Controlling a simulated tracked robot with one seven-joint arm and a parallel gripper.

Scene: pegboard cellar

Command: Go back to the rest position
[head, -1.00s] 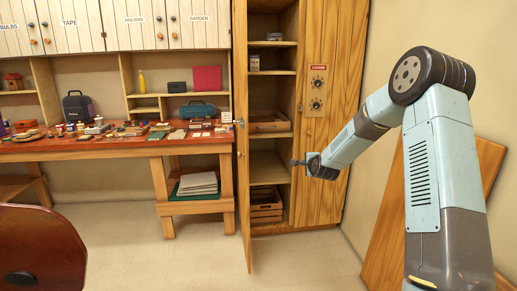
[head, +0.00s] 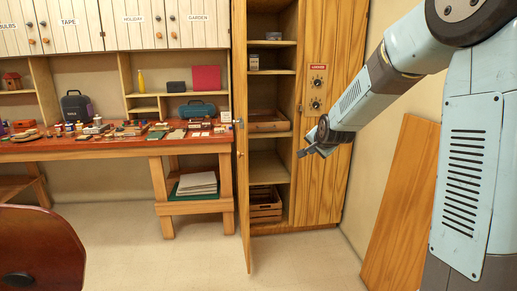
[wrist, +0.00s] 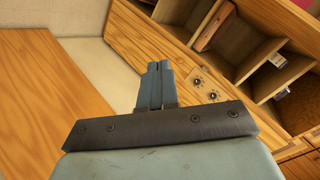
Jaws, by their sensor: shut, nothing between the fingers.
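My gripper (head: 303,153) is at the end of my arm, which reaches in from the right in the head view. It hangs in front of the right part of the tall wooden cabinet (head: 324,190), apart from the shelves as far as I can tell. In the wrist view the two fingers of my gripper (wrist: 154,68) lie together, shut and empty.
The cabinet's narrow door (head: 242,180) stands open, its shelves holding a wooden crate (head: 264,212) and small boxes. A cluttered workbench (head: 110,150) stands at left, a brown chair back (head: 40,245) in front. A wooden board (head: 402,210) leans at right. Floor (head: 190,265) between is clear.

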